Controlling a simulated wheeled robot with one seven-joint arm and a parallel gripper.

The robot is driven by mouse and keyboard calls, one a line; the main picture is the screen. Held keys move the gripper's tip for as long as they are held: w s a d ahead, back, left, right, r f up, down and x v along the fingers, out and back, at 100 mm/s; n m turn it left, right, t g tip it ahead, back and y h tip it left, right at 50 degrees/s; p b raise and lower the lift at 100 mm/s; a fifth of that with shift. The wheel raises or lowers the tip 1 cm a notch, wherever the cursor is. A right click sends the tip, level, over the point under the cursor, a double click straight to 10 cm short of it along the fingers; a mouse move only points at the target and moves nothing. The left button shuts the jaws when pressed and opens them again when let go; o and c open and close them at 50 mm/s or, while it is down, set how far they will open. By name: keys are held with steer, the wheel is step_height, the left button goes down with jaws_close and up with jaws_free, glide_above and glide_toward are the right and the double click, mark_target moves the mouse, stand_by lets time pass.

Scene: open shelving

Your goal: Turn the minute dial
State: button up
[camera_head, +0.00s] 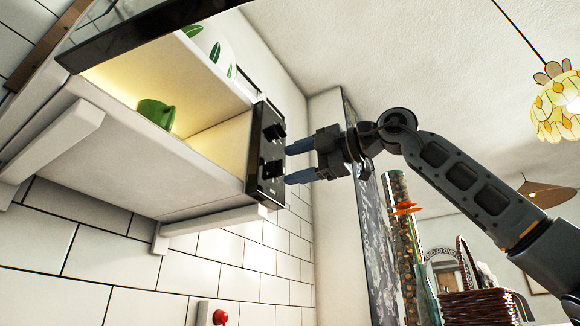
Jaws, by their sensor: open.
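A black control panel (262,155) stands at the right end of a lit, open-fronted white unit on the wall. It carries an upper dial (274,131) and a lower dial (271,169), both dark knobs. I cannot read which one is the minute dial. My gripper (287,162) reaches in from the right, its two bluish fingers spread apart, one above the other. The fingertips are close to the panel, around the height of the lower dial. Nothing shows between the fingers, and I cannot tell whether they touch the panel.
A green cup (155,115) sits inside the lit unit, with leaf-patterned dishes (212,50) above. A dark-edged panel (140,38) juts out overhead. White brackets (50,146) support the underside. A tall filled jar (404,240) and a wicker basket (478,305) stand at lower right.

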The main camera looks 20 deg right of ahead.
steer(key=v, duration=0.5)
steer(key=shift+s+d, duration=0.25)
steer(key=shift+s, duration=0.1)
